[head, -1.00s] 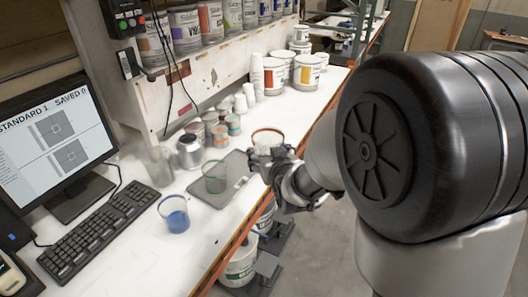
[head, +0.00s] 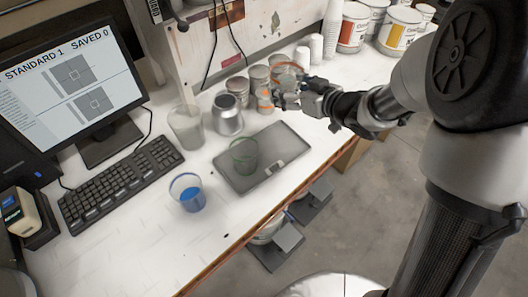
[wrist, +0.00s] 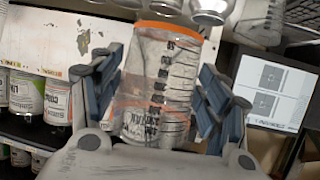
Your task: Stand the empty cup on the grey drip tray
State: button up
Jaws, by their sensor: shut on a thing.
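My gripper (head: 285,94) is shut on a clear cup with an orange rim (head: 287,73). The cup also shows in the wrist view (wrist: 160,85), between the two fingers, with dark scale marks; no liquid is visible in it. In the head view the cup overlaps the small cans, up and right of the grey drip tray (head: 290,150); its height over the counter is hard to tell. A clear cup with a green rim (head: 244,155) stands on the left part of the tray. The right part of the tray is bare apart from a small pale patch.
A blue-rimmed cup with blue liquid (head: 188,192) stands left of the tray. A cloudy container (head: 186,126) and a silver can (head: 228,114) stand behind it. Small cans (head: 236,90) line the back. A keyboard (head: 122,184) and monitor (head: 72,80) are at left.

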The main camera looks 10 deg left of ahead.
jog(key=shift+n, duration=0.3)
jog(key=f+b, duration=0.2)
jog(key=f, duration=0.4)
jog(key=f+b, duration=0.2)
jog(key=f, duration=0.5)
jog(key=f+b, duration=0.3)
jog(key=f, duration=0.4)
jog(key=shift+s+a+f, duration=0.15)
jog(key=shift+a+f, duration=0.05)
jog(key=shift+a, duration=0.05)
jog(key=shift+f, duration=0.25)
jog(key=o, duration=1.1)
jog(key=shift+r, duration=0.1)
jog(key=shift+c, duration=0.2)
